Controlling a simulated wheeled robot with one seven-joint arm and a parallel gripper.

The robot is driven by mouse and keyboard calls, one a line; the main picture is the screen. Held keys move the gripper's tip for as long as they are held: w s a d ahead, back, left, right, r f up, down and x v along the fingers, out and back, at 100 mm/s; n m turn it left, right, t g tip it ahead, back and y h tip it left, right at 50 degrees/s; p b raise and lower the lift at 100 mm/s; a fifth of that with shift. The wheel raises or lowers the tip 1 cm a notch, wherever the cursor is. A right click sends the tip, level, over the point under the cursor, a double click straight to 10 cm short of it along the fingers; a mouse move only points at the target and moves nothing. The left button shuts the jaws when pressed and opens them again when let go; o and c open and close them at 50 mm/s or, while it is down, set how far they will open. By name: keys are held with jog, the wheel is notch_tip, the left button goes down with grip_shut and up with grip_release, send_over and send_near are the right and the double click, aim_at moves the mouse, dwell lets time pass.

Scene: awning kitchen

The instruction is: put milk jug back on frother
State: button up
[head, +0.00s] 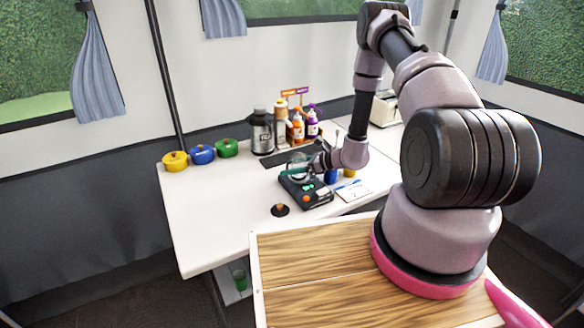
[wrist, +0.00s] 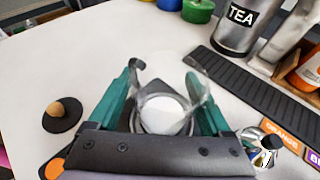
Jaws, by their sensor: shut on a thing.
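My gripper (wrist: 165,95) has its two green fingers around a clear glass milk jug (wrist: 165,112), one on each side, and is shut on it. White milk shows inside the jug. In the head view my gripper (head: 312,163) is above the dark frother base (head: 303,188), which has lit green displays and an orange knob. The jug (head: 298,160) is small there and partly covered by the gripper. I cannot tell whether the jug touches the base. In the wrist view most of the base is hidden under the gripper.
A black disc with an orange knob (head: 280,210) lies in front of the frother. A steel tea urn (head: 262,132), bottles (head: 305,124) and a dark drip mat (head: 288,153) are behind. Yellow (head: 175,161), blue (head: 202,154) and green pots (head: 227,148) stand left.

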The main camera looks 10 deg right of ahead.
jog(key=shift+f, duration=0.15)
jog(key=o, duration=1.4)
jog(key=shift+o, duration=0.2)
